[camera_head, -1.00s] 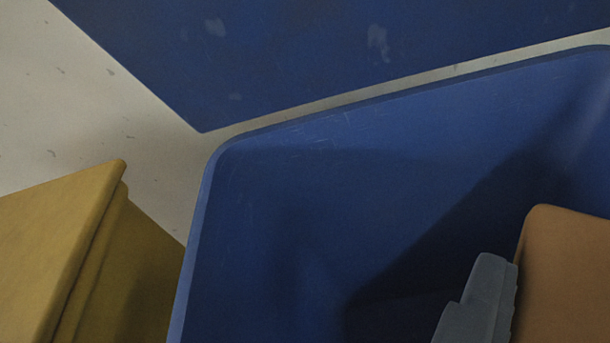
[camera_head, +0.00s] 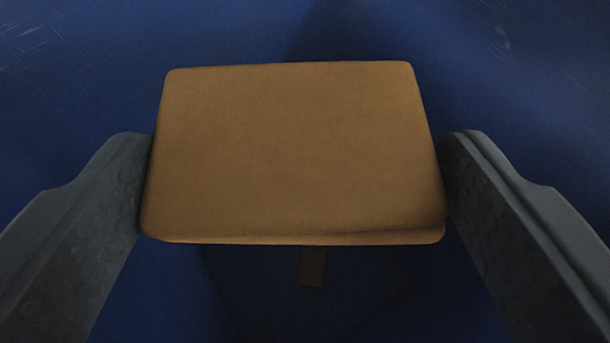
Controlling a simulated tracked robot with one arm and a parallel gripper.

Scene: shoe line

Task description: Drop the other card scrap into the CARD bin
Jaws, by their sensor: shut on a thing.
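The card scrap (camera_head: 295,140) is a flat brown block with rounded corners, in the middle of the view. My gripper (camera_head: 295,155) is shut on it, one grey finger against its left edge and one against its right. Around and below it is the dark blue inside of a bin (camera_head: 70,70). No label shows, so I cannot tell from this view that it is the CARD bin. A small brown piece (camera_head: 312,270) shows below the held scrap, partly hidden by it, seemingly down inside the bin.
Blue surfaces fill the rest of the view, with light scratches at the upper left and upper right. The bin's rim is out of view. The area below the scrap is in deep shadow.

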